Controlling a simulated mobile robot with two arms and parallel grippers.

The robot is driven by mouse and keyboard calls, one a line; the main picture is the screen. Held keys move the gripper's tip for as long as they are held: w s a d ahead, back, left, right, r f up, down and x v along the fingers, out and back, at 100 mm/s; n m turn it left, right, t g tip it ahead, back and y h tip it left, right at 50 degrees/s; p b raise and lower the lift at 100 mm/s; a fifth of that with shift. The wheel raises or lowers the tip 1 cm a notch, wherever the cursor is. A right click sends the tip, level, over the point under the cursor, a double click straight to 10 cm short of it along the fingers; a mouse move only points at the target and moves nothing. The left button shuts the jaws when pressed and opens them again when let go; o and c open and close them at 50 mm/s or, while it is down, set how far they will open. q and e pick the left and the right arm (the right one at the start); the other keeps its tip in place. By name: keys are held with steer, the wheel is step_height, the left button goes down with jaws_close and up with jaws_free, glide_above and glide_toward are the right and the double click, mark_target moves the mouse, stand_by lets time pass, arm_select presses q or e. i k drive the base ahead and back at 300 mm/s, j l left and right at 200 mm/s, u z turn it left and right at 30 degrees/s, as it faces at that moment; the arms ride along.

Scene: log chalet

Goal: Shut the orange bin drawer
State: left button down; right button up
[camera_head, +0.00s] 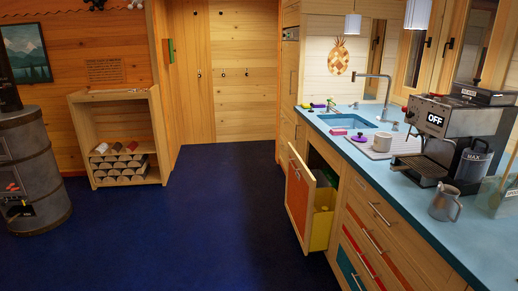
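The orange bin drawer (299,199) is pulled out from the counter's lower cabinets on the right side of the head view. Its front is an orange panel in a wooden frame with a bar handle near the top. Behind the front, a yellow bin (321,228) shows inside the drawer, and the cabinet opening behind it is dark. Neither of my grippers is in the head view.
Blue floor (190,230) is clear in front of the drawer. More drawers (368,240) line the counter nearer me. The blue countertop (375,180) holds a sink, a mug and a coffee machine. A stove (30,170) and wood shelf (162,135) stand left.

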mark_target(306, 191)
steer(key=i, duration=1)
steer(key=i+j+z, duration=0.1)
steer(key=i, duration=0.95)
